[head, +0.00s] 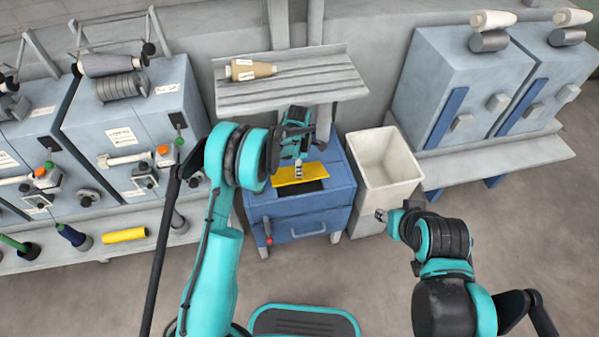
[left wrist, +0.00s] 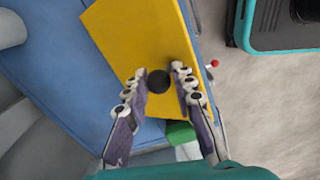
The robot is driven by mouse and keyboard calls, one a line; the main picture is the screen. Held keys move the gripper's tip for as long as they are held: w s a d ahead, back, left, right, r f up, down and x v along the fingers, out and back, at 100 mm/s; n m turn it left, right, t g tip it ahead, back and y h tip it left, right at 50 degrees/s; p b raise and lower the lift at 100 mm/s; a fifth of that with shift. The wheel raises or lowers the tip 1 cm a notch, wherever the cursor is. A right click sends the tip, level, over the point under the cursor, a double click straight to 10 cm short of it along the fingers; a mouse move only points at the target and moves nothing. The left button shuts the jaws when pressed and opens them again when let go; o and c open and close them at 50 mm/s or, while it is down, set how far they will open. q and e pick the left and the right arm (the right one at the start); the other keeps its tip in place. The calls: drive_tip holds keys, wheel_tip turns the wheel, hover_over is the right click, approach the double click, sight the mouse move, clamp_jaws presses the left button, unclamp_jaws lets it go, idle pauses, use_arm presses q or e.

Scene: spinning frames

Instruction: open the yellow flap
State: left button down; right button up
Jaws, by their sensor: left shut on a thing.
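The yellow flap (head: 284,174) is on top of the blue cabinet (head: 308,205), with a dark opening (head: 302,188) showing along its near side. In the left wrist view the flap (left wrist: 135,38) fills the upper middle, with a round black knob (left wrist: 158,81) on it. My left gripper (head: 297,171) is over the flap, its fingers (left wrist: 160,80) shut on the knob from both sides. In the head view the fingers hide the knob. I cannot tell the flap's exact tilt. My right gripper (head: 384,214) is away to the right, small and partly hidden by its arm.
A cream bin (head: 384,165) stands right of the cabinet. A grey shelf (head: 290,92) with a yarn cone hangs behind and above. A red-knobbed lever (head: 268,237) sticks out at the cabinet's left front. Spinning machines (head: 130,115) stand at left. The floor in front is clear.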

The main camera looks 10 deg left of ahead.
use_arm(q)
drive_tip(key=shift+w+a+r, duration=0.15)
drive_tip(key=shift+w+a, duration=0.2)
drive_tip(key=shift+w, duration=0.2)
drive_tip(key=c, duration=1.6)
unclamp_jaws()
drive_tip(key=shift+o, duration=1.3)
drive_tip(key=shift+w, duration=0.1)
drive_tip(key=shift+w+f, duration=0.15)
drive_tip(key=shift+f, duration=0.05)
drive_tip(key=shift+r, duration=0.1)
